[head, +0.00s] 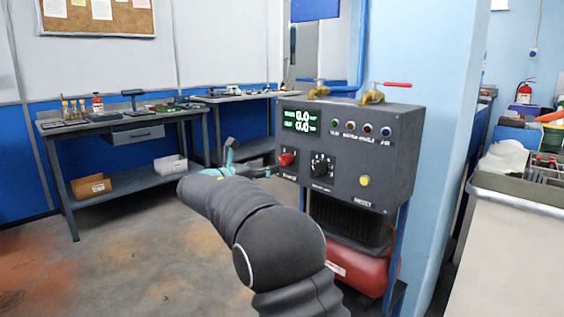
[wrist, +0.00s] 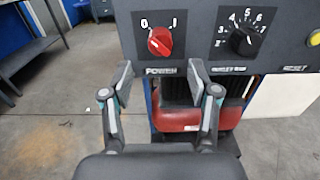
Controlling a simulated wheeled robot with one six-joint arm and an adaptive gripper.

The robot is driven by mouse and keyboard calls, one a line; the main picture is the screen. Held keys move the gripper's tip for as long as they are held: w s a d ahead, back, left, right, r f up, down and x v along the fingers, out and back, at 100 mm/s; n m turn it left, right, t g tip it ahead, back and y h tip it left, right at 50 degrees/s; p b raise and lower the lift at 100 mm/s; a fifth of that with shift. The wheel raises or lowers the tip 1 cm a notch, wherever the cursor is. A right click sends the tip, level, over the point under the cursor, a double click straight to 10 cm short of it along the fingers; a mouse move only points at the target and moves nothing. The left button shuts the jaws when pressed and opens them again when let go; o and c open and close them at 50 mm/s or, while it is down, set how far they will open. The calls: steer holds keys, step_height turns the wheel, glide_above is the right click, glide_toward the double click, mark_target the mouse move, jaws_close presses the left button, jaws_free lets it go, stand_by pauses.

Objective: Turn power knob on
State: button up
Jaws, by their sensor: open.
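The power knob (wrist: 160,41) is red and sits on the dark front panel above the word POWER, with marks 0 and I over it. Its white pointer line leans up and left, toward the 0. In the head view the red knob (head: 287,159) is at the panel's left side. My gripper (wrist: 161,76) is open and empty, its fingertips apart, just below the knob in the wrist view and not around it. In the head view my gripper (head: 250,170) is beside the panel's left edge, partly hidden by my arm.
The control box (head: 346,199) also has a black numbered dial (head: 321,165), a yellow button (head: 365,181), small indicators and a lit green display (head: 301,121). Brass valves (head: 372,96) stand on top. A red tank (head: 350,268) sits below. A workbench (head: 120,125) stands behind, with open floor before it.

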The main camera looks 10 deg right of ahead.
mark_target(281, 161)
steer(key=x, duration=0.7)
steer(key=shift+w+d, duration=0.15)
steer(key=shift+d, duration=0.05)
jaws_close()
